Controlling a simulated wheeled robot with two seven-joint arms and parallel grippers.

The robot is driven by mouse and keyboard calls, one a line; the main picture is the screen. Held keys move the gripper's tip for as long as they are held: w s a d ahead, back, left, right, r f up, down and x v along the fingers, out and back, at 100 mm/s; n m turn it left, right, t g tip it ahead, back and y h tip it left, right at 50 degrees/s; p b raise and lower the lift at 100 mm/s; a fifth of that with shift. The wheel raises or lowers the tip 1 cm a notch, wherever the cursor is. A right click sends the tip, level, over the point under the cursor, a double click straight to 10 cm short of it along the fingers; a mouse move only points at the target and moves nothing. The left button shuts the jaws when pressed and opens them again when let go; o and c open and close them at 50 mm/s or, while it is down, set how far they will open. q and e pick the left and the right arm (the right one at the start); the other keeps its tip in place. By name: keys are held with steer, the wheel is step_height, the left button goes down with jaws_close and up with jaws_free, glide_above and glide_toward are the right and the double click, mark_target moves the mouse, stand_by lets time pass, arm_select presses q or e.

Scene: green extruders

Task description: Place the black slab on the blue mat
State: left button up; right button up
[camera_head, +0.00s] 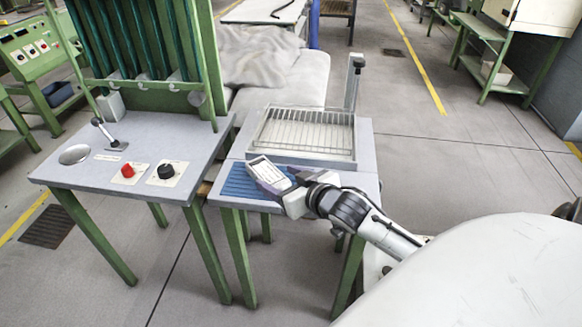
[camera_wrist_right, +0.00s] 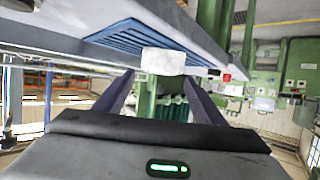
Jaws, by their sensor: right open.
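The blue ribbed mat (camera_head: 238,184) lies on the front left of the small grey table; its ribs also show in the right wrist view (camera_wrist_right: 112,38). My right gripper (camera_head: 274,182) is open above or beside the mat's right part. A pale block (camera_head: 263,168) with dark markings shows at its fingertips. A white block, likely the same one, shows beyond and between the open fingers in the right wrist view (camera_wrist_right: 163,61); I cannot tell whether it touches them or the mat. I cannot make out a black slab. My left gripper is not in view.
A wire rack in a tray (camera_head: 305,133) fills the table's back, with a grey upright post (camera_head: 353,82) behind it. To the left, a grey bench carries a red knob (camera_head: 127,171), a black knob (camera_head: 166,171) and a green frame (camera_head: 215,60).

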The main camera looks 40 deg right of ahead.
steer(key=v, duration=0.5)
steer(key=shift+s+r, duration=0.15)
steer(key=shift+s, duration=0.2)
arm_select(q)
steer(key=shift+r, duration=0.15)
